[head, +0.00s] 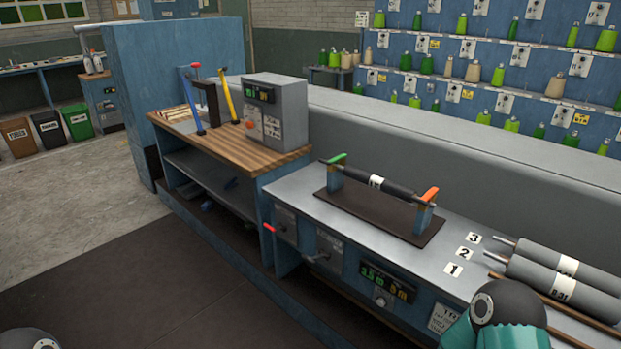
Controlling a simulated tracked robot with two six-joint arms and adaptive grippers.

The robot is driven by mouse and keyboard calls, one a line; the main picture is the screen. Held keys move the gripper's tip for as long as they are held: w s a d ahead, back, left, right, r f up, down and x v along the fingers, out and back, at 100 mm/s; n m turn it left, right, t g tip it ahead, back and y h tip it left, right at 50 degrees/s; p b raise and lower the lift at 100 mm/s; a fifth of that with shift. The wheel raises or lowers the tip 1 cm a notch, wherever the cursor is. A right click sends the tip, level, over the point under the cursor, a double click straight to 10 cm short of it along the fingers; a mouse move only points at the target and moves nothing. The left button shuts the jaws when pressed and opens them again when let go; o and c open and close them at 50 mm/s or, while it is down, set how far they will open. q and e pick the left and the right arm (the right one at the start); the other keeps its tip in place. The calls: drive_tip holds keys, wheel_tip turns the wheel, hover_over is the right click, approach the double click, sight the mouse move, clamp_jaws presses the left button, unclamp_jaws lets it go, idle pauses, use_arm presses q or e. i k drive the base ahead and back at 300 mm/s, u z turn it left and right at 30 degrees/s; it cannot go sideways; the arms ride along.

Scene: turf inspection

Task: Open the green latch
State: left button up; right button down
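The green latch (337,158) is a small lever on top of the blue post at the left end of a dark roller (378,183). It lies slanted over the post top, and I cannot tell for sure whether it is closed. The roller has a white label and rests between two posts on a dark plate (345,208). An orange latch (430,194) tops the right post. Neither of my grippers shows. Only a rounded part of my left arm at the bottom left and a teal and black part of my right arm at the bottom right are visible.
The grey bench (300,190) has number cards (465,253) at right. Grey rollers (560,270) lie beside them. A wooden worktop (250,155) at left carries a grey control box (277,110) and upright levers. A long grey ledge runs behind the roller; green cones line the back wall.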

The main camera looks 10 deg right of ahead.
sight(336, 160)
drive_tip(key=z, duration=0.15)
drive_tip(key=i, duration=0.85)
drive_tip(key=u, duration=0.05)
